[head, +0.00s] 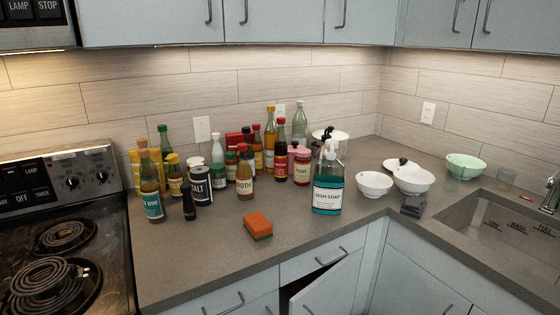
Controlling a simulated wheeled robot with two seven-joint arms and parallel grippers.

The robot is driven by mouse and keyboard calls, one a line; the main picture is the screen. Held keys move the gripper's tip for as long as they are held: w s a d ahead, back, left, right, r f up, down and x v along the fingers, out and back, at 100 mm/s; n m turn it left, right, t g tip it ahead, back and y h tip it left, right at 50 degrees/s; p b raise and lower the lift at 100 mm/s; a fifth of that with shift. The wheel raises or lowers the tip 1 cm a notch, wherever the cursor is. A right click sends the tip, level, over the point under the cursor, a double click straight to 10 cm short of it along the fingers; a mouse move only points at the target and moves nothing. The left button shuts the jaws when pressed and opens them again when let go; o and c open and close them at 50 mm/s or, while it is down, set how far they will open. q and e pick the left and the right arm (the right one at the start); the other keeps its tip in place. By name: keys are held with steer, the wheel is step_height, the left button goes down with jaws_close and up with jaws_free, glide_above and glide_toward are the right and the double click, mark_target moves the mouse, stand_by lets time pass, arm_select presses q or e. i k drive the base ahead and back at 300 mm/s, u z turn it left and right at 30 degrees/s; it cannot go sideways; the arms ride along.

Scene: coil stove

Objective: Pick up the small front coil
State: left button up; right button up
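Two dark spiral coils show on the black stove top (112,262) at the left of the head view. The nearer coil (45,284) sits in a round drip pan near the bottom left corner and looks larger in the picture. The farther coil (62,235) is behind it, close to the control panel. The stove is cut off at the left and bottom edges, so any other coils are out of view. I cannot tell whether either visible coil is the small front one. Neither of my grippers is in view.
The grey counter (190,262) adjoins the stove's right side. Several bottles and jars crowd its back, with an orange sponge (257,225) and dish soap (328,195) nearer the front. A cabinet door (328,290) below stands ajar. The sink (500,225) is at right.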

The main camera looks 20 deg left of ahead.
mark_target(47, 282)
steer(key=u, duration=1)
steer(key=i, duration=0.9)
steer(key=u, duration=0.8)
